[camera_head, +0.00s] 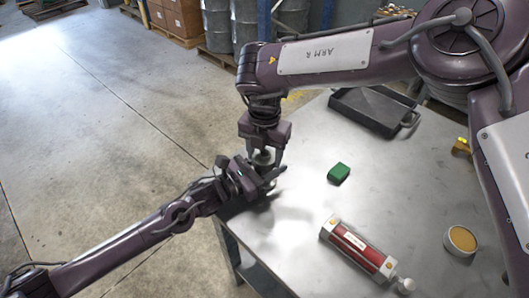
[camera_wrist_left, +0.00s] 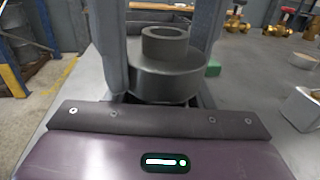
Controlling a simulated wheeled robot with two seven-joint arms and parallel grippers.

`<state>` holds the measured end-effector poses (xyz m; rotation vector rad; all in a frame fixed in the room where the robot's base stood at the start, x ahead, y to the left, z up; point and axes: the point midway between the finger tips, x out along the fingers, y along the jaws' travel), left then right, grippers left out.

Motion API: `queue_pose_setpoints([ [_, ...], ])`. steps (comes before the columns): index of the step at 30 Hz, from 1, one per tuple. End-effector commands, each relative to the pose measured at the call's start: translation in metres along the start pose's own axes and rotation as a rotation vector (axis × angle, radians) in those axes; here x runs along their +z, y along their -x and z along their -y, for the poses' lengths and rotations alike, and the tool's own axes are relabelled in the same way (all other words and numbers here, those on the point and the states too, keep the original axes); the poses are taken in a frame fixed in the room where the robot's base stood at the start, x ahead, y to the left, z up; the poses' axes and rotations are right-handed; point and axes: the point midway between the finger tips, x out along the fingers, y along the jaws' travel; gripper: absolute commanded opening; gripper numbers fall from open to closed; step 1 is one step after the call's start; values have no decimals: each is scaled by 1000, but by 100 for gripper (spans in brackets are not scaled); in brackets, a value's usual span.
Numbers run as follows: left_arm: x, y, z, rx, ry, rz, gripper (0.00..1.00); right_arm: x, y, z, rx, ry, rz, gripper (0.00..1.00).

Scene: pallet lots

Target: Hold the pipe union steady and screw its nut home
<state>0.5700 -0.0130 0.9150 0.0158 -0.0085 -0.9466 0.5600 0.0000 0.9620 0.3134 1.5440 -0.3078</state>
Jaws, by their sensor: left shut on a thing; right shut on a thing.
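The pipe union is a dark grey stepped cylinder (camera_wrist_left: 165,78), upright between my left fingers in the left wrist view, with a narrower ring on top of a wide collar. In the head view my left gripper (camera_head: 267,181) is shut on the union's body near the table's left corner. My right gripper (camera_head: 263,162) points down from above and is shut on the union's upper part, which I take to be the nut (camera_head: 262,156). The fingers hide most of the union there. The thread, and how far the nut is on, cannot be seen.
On the metal table (camera_head: 290,215) lie a green block (camera_head: 338,173), a red and white cylinder unit (camera_head: 357,246), a round tan-topped tin (camera_head: 462,239) and a black tray (camera_head: 372,110). Brass fittings (camera_head: 462,146) stand at the right. Drums (camera_head: 218,28) and cartons are behind.

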Motion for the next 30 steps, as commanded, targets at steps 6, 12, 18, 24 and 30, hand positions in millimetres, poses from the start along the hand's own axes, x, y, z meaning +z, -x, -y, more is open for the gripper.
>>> queue_pose_setpoints([
  [6,-2,0,0,0,0,-4,0,-1,-2,-1,5,-379,-10,28],
  [12,-2,0,0,0,0,-4,0,-1,-2,-1,1,-988,-11,28],
  [18,-2,0,0,0,0,-4,0,0,-1,0,0,-1342,-5,28],
  [24,-2,0,0,0,0,-4,0,0,-1,0,1,-1413,-2,28],
  [30,-2,0,0,0,0,-4,0,0,-1,0,1,-1409,-2,56],
])
